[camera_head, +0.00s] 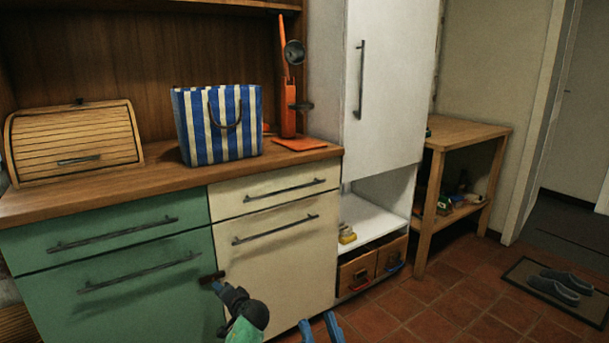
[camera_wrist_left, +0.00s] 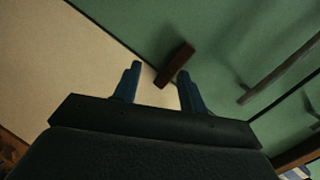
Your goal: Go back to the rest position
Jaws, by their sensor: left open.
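My left gripper (camera_head: 217,287) is in front of the cabinet, near the seam between the green and cream fronts. In the left wrist view its two blue fingers (camera_wrist_left: 160,72) are apart, with nothing held. A small brown block-like piece (camera_wrist_left: 175,65) shows just past and between the fingertips, against the green front. It also shows in the head view (camera_head: 212,277), close to the left fingertips; I cannot tell whether they touch. My right gripper (camera_head: 320,328) is at the bottom edge of the head view, its two blue fingers apart and nothing seen between them.
The green drawers (camera_head: 120,240) and cream fronts (camera_head: 275,255) have bar handles sticking out. A striped bag (camera_head: 218,125) and a roll-top bread box (camera_head: 75,140) stand on the counter. A wooden side table (camera_head: 470,130) and a mat with slippers (camera_head: 560,285) are at right, with open tiled floor between.

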